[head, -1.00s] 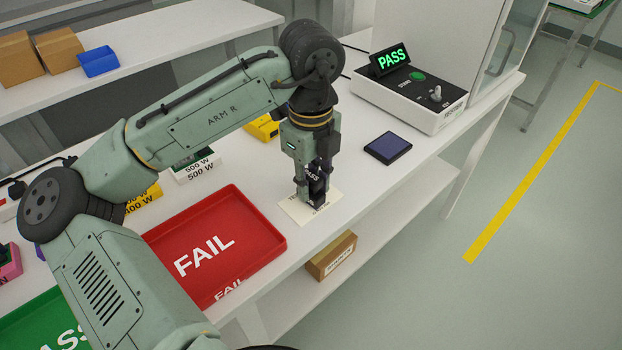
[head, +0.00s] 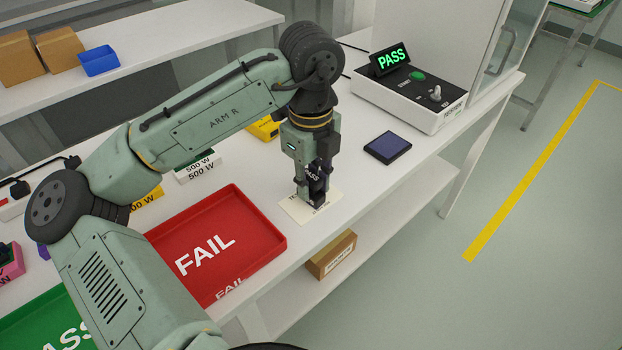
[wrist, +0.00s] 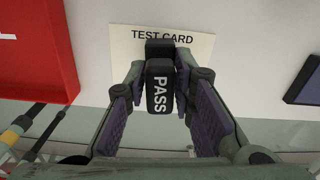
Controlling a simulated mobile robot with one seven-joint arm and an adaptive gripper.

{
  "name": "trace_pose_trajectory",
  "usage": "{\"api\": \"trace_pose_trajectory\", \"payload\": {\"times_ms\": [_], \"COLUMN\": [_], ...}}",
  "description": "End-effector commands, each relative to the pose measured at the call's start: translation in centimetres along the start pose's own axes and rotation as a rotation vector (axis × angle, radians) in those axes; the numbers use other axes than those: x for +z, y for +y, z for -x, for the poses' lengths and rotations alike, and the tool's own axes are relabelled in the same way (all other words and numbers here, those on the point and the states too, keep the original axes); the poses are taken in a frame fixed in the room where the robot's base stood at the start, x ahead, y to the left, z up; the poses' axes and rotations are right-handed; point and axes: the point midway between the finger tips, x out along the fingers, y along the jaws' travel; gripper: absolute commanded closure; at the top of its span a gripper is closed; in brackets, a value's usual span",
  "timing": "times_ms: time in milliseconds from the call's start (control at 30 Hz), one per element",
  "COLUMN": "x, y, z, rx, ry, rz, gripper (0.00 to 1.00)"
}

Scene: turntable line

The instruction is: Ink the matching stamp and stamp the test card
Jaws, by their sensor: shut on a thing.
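My gripper (head: 313,190) is shut on a black stamp marked PASS (head: 315,174). The stamp also shows between the fingers in the wrist view (wrist: 160,88). It is upright over the cream test card (head: 294,210), which lies on the white table and also shows in the wrist view (wrist: 125,45). The stamp's foot is at or very near the card; contact cannot be told. Any mark under it is hidden. The dark blue ink pad (head: 388,147) lies to the right of the card. The tester's display (head: 391,59) reads PASS in green.
A red FAIL tray (head: 268,249) is left of the card, and a green PASS tray (head: 40,325) is at the lower left. The tester box (head: 430,112) stands at the back right. A cardboard box (head: 332,255) is on the lower shelf.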

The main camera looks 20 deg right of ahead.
Motion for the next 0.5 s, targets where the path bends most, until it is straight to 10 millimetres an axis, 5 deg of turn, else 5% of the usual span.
{"api": "trace_pose_trajectory", "payload": {"times_ms": [500], "x": [0.0], "y": [0.0], "z": [1.9], "rx": [0.001], "ry": [0.001], "rz": [-0.001], "gripper": [0.95]}}
